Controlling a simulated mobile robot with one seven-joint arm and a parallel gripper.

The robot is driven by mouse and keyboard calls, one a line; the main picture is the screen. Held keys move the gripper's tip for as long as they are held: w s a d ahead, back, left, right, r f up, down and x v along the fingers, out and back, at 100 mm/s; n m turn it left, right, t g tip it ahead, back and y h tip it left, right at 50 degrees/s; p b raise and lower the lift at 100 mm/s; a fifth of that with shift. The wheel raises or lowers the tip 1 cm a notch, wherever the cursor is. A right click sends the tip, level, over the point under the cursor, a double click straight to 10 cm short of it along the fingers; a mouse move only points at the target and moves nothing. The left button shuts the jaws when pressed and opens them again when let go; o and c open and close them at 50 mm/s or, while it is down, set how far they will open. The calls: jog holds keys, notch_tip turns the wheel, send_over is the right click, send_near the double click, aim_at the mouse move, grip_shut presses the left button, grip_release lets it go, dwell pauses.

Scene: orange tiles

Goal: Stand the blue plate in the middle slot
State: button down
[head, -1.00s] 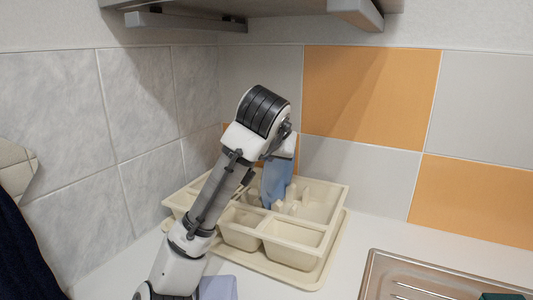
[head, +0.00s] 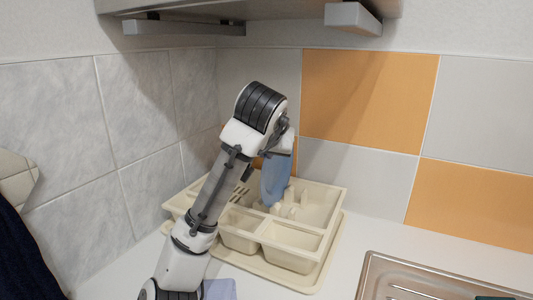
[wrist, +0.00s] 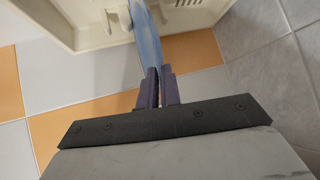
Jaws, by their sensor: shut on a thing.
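The blue plate (head: 275,181) shows in the head view, partly hidden by my arm. It is on edge over the back part of the cream dish rack (head: 290,262). In the wrist view the plate (wrist: 147,38) is seen nearly edge-on, held between the two dark fingers of my gripper (wrist: 157,76). My gripper is shut on its edge. The rack (wrist: 95,38) also shows at the top of the wrist view. White pegs (head: 292,208) stand in the rack beside the plate's lower end. I cannot tell whether the plate touches the rack floor or which slot it is over.
A metal sink (head: 420,278) is at the right. A shelf (head: 260,12) hangs above. Tiled walls stand close behind and left of the rack. A pale blue cloth-like thing (head: 220,289) lies at the front by my arm.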

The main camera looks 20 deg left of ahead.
jog(key=shift+a+r+p, duration=0.1)
jog(key=shift+r+p, duration=0.55)
jog(key=shift+r, duration=0.35)
jog(key=shift+y, duration=0.3)
dwell(0.9)
jog(key=shift+f+b, duration=0.65)
jog(key=shift+f, duration=0.75)
jog(key=shift+f, duration=0.2)
